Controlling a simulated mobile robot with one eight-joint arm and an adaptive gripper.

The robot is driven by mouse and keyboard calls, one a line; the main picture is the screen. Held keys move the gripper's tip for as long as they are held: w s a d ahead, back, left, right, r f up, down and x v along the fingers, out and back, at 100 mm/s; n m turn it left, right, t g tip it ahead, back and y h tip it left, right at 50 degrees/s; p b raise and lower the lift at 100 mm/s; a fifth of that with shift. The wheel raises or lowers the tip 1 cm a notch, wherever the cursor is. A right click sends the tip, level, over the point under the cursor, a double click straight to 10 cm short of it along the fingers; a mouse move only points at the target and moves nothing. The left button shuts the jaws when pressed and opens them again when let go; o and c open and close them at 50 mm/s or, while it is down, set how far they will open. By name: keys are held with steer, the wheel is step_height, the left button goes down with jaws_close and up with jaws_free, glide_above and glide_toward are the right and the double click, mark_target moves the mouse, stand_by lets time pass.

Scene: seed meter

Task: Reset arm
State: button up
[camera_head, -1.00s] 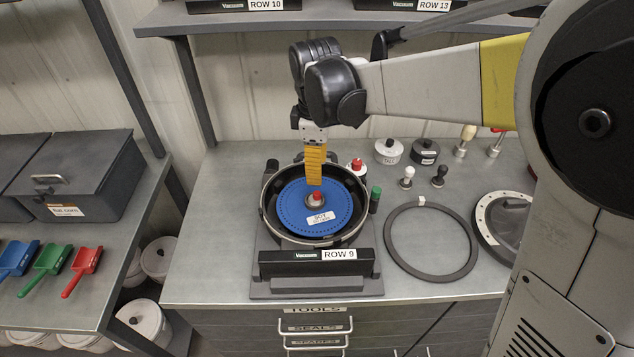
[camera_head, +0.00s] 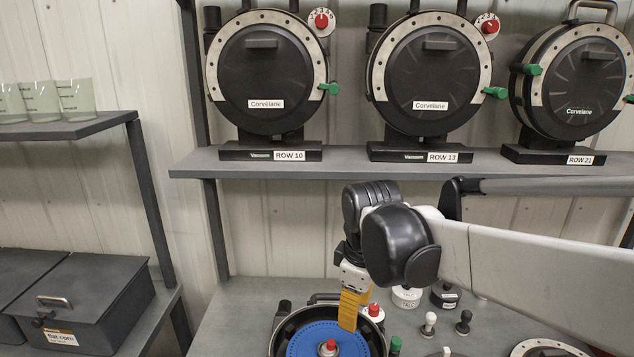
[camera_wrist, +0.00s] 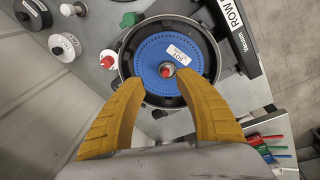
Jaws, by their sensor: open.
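My gripper (camera_head: 352,312) points down above the open ROW 9 seed meter on the bench. In the wrist view its two yellow fingers (camera_wrist: 162,90) are spread wide with nothing between them. The blue seed disc (camera_wrist: 154,50) sits inside the meter's black round housing (camera_wrist: 196,32), with a red knob (camera_wrist: 167,70) at its centre and a white label. In the head view the blue disc (camera_head: 310,340) is cut off by the bottom edge, and a yellow finger overlaps the housing's far rim.
Closed meters for ROW 10 (camera_head: 265,75), ROW 13 (camera_head: 430,75) and ROW 21 (camera_head: 575,80) stand on the shelf above. Small knobs and jars (camera_head: 445,296) stand right of the housing. A dark bin (camera_head: 90,300) is at the lower left.

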steer(key=s+d+f+m+t+b, duration=0.1)
steer(key=s+d+f+m+t, duration=0.1)
steer(key=s+d+m, duration=0.3)
steer(key=s+d+f+m+t+b, duration=0.1)
steer(key=s+d+f+m+t, duration=0.1)
steer(key=s+d+m, duration=0.4)
steer(key=s+m+t, duration=0.1)
steer(key=s, duration=0.2)
steer(key=shift+d+b, duration=0.2)
steer(key=shift+b, duration=0.2)
